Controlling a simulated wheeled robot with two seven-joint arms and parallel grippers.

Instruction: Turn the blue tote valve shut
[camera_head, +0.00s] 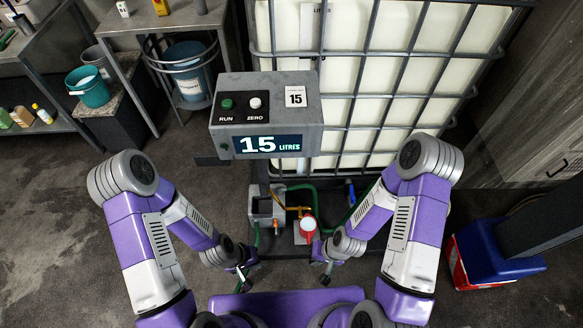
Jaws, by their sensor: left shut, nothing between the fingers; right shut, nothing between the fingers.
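The white tote (400,30) stands in a grey cage at the back. A small blue part (351,192), which looks like the tote valve's handle, shows at the cage's foot, partly hidden behind my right arm. A green hose (333,184) runs near it. My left gripper (243,278) is shut and empty, low at the centre left. My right gripper (327,274) is shut and empty, in front of and below the blue part, apart from it. How far the valve is turned cannot be told.
A grey control box (265,115) reads 15 litres, with green RUN and white ZERO buttons. Below it are a grey pump box (267,208), an orange pipe (293,207) and a red-and-white container (307,227). A blue-and-red cooler (480,255) stands right. Benches and buckets are left.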

